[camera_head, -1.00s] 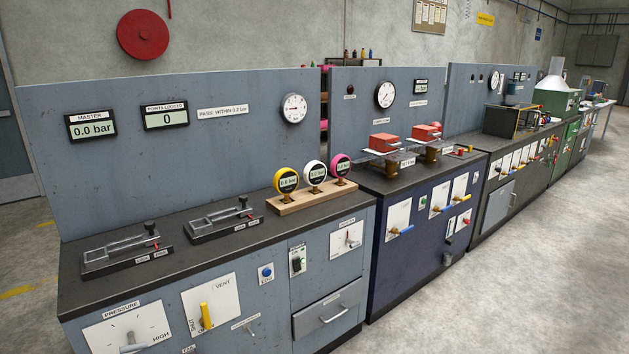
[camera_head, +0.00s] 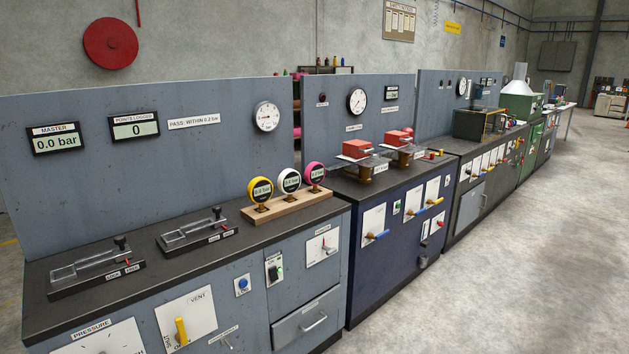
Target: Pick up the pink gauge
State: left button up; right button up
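The pink gauge (camera_head: 315,173) stands upright at the right end of a wooden rack (camera_head: 283,209) on the near grey bench. It has a round pink rim and a pale digital face. A white gauge (camera_head: 289,181) stands just left of it, and a yellow gauge (camera_head: 261,190) stands left of that. Neither of my grippers shows in the head view.
Two black clamp fixtures (camera_head: 197,233) (camera_head: 96,272) sit on the bench top (camera_head: 150,262) left of the rack. A grey back panel (camera_head: 200,160) rises behind. A blue bench with red blocks (camera_head: 357,148) adjoins on the right. The floor (camera_head: 480,280) at the right is clear.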

aim_at(314, 172)
jog(key=i+l+u, duration=0.3)
jog(key=i+l, duration=0.15)
jog(key=i, duration=0.25)
jog(key=i+l+u, duration=0.3)
jog(key=i+l, duration=0.3)
